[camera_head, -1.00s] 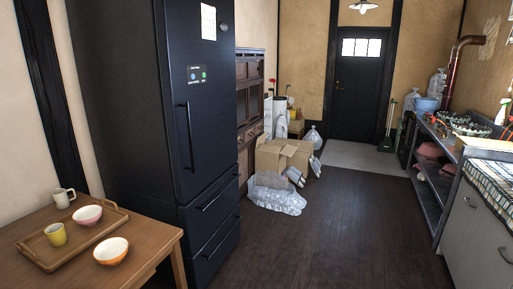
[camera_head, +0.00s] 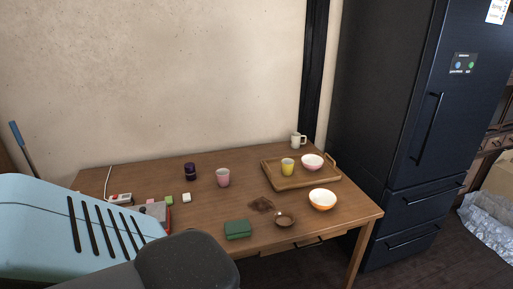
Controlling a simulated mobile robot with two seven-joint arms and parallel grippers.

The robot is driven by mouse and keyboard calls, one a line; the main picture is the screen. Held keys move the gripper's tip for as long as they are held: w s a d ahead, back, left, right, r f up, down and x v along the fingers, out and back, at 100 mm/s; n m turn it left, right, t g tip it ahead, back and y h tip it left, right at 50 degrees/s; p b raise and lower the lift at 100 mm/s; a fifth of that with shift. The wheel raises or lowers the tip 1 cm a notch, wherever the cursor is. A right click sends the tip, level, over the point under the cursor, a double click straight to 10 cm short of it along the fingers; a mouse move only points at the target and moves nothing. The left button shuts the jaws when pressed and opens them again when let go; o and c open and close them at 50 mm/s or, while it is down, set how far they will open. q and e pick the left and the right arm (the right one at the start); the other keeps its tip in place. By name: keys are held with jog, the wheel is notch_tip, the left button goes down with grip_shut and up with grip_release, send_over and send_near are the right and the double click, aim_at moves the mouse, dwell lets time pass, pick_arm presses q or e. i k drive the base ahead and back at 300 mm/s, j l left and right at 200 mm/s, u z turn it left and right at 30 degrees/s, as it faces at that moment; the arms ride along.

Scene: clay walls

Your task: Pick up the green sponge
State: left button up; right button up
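A dark green block (camera_head: 237,229), which looks like the green sponge, lies near the front edge of the wooden table (camera_head: 340,218). A much smaller light green cube (camera_head: 169,201) lies farther back and left, close to a small white cube (camera_head: 187,197). Neither of my grippers is in view, so I cannot see whether they are open or shut. Nothing is touching the dark green block.
A pale blue slotted shape (camera_head: 60,225) and a dark grey rounded shape (camera_head: 185,262) block the lower left. The black fridge (camera_head: 385,110) stands right.

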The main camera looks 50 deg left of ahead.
aim_at(242, 229)
jog(key=k+u, duration=0.1)
jog(key=u, duration=1.65)
